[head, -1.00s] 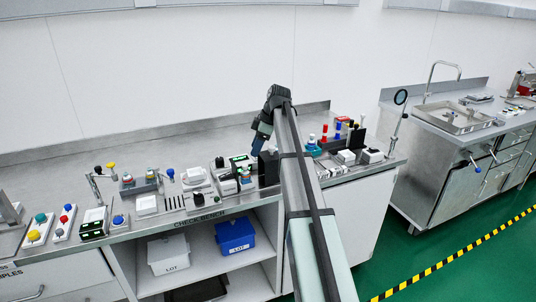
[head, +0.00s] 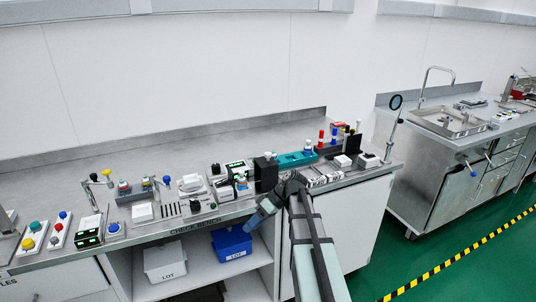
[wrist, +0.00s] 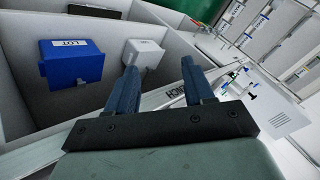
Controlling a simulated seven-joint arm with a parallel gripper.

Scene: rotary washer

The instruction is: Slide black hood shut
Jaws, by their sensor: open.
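A black upright block (head: 266,172), which looks like the black hood, stands on the bench at the left end of a teal tray (head: 297,158). How far it is slid cannot be told at this size. My gripper (head: 252,222) is below and in front of it, by the bench's front edge and close to the blue LOT bin. In the wrist view my gripper (wrist: 160,82) shows two blue fingers apart with nothing between them. The hood cannot be made out there.
The blue LOT bin (head: 232,242) and a white LOT bin (head: 165,260) sit on the shelf under the bench (head: 215,137). Small devices crowd the bench front left of the hood. Several coloured bottles stand to its right. The back of the bench is clear.

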